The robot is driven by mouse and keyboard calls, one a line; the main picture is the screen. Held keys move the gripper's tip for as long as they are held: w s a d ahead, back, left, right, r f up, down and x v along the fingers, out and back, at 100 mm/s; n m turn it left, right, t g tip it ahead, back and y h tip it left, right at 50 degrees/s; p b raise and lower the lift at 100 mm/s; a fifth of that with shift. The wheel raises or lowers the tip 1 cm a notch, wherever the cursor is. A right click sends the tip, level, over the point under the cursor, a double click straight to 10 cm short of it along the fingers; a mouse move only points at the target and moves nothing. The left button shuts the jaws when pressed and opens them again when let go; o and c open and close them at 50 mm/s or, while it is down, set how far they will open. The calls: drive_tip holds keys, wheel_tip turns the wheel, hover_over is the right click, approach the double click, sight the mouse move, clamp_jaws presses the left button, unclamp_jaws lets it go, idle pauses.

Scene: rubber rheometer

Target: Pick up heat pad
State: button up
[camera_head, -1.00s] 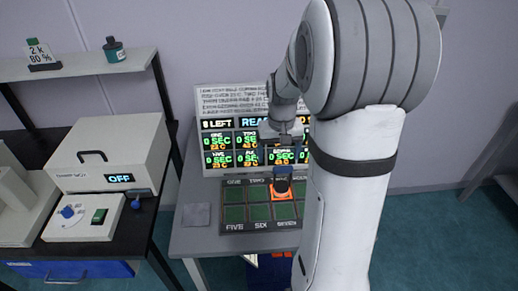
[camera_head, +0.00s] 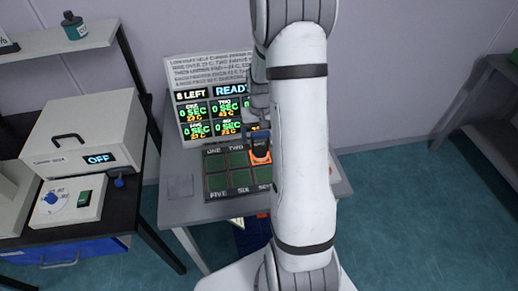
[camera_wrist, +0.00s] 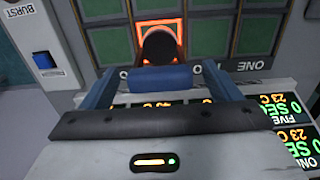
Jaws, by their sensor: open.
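The heat pad appears to be the orange piece with a dark upright post (camera_head: 261,157). It stands on a top-row cell of the grid board (camera_head: 216,197), right of the cell labelled TWO. In the wrist view its dark post (camera_wrist: 158,46) shows with a glowing orange edge behind it. My gripper (camera_wrist: 160,76) is open, its two blue fingers spread to either side. A blue bar lies between them, in front of the post; I cannot tell whether it is the pad's handle. Nothing is visibly gripped. My arm hides the board's right part.
A display panel (camera_head: 194,92) stands upright behind the board. A white box (camera_head: 78,135) with an OFF display and a control unit (camera_head: 70,198) are on the dark table at left. A grey square (camera_head: 180,187) lies left of the board.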

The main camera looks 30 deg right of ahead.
clamp_jaws()
idle(0.9)
drive_tip(key=shift+r, duration=0.1)
